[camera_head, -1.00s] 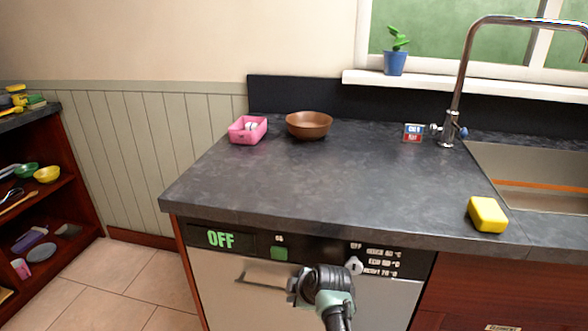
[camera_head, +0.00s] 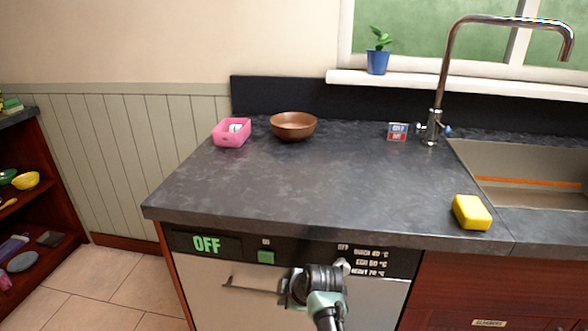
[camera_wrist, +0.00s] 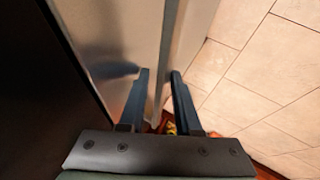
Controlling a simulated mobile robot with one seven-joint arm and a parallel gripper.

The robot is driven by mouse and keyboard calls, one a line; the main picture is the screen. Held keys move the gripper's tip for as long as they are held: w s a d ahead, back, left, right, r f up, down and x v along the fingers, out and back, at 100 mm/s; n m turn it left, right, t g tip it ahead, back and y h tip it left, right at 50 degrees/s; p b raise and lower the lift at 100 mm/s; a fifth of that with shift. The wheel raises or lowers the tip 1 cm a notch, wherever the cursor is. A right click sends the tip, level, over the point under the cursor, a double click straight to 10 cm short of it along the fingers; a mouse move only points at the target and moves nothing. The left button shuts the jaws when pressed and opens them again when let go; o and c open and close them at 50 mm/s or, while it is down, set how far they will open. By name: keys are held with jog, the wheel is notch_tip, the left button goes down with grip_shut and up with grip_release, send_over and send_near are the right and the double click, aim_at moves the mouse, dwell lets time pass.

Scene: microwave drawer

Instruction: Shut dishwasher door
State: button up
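The dishwasher (camera_head: 206,244) sits under the counter, with a green OFF display on its black control strip. Its pale steel door (camera_head: 215,300) looks upright below the strip, with a bar handle (camera_head: 250,288). I cannot tell whether it is fully flush. My gripper (camera_head: 316,285) is in front of the door, right of the handle; its fingers are hidden in the head view. In the wrist view, my gripper's fingers (camera_wrist: 161,72) are apart, with a steel panel edge (camera_wrist: 172,40) showing between and beyond them. Whether they touch it is unclear.
The counter (camera_head: 290,190) overhangs the dishwasher and holds a pink basket (camera_head: 231,133), brown bowl (camera_head: 293,126) and yellow sponge (camera_head: 472,212). Red-brown cabinets (camera_head: 470,290) stand to the right. Open tiled floor (camera_head: 110,285) lies left, before a shelf (camera_head: 60,205).

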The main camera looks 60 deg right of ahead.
jog(key=p+v, duration=0.2)
jog(key=v, duration=0.9)
jog(key=shift+a+r+p, duration=0.2)
jog(key=shift+r+p, duration=0.1)
jog(key=shift+p, duration=0.05)
jog(key=w+a+r+m+t+h, duration=0.1)
jog(key=w+a+r+t, duration=0.15)
jog(key=w+r, duration=0.45)
jog(key=w+a+r+t+h, duration=0.2)
jog(key=w+a+r, duration=0.3)
jog(key=r, duration=0.5)
jog(key=w+a+r+m+t, duration=0.1)
jog(key=w+a+r+t, duration=0.15)
jog(key=a+r, duration=0.35)
jog(key=w+a+r+m+t, duration=0.1)
jog(key=w+a+r+t, duration=0.2)
jog(key=r, duration=0.6)
jog(key=s+a+r+m+t+y, duration=0.1)
jog(key=s+a+r+t, duration=0.15)
jog(key=a+r, duration=0.45)
jog(key=s+a+r+t+y, duration=0.1)
jog(key=a+r+t, duration=0.2)
jog(key=a+r, duration=0.4)
jog(key=s+a+r+m+t+y, duration=0.2)
jog(key=s+a+r+t+y, duration=0.35)
jog(key=s+a+r, duration=0.55)
notch_tip(320, 180, up, 16)
jog(key=h+p, duration=0.1)
jog(key=p, duration=1.5)
jog(key=shift+d, duration=0.2)
